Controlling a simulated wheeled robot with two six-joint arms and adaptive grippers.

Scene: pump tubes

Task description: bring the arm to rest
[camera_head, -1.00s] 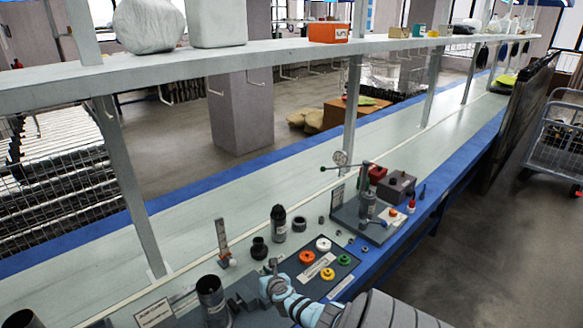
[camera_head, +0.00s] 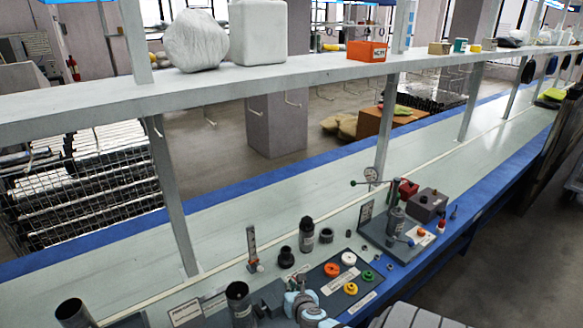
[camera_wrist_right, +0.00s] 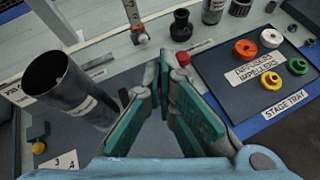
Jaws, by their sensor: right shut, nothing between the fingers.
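My right gripper (camera_head: 298,290) is at the bottom of the head view, low over the bench on the left side of the dark stage tray (camera_head: 322,270). In the right wrist view its green-padded fingers (camera_wrist_right: 166,75) meet at the tips with nothing held. A small red round part (camera_wrist_right: 183,59) shows just beyond the fingertips; I cannot tell whether they touch it. My right arm (camera_head: 395,316) comes in from the bottom edge. My left gripper is not in view.
The tray holds orange, white, yellow and green rings. A grey metal cylinder (camera_wrist_right: 60,85) stands left of the fingers, with black parts (camera_head: 287,257) behind. A gauge stand (camera_head: 393,228) is at right. A long shelf (camera_head: 270,82) runs above the bench; the conveyor-like surface behind is clear.

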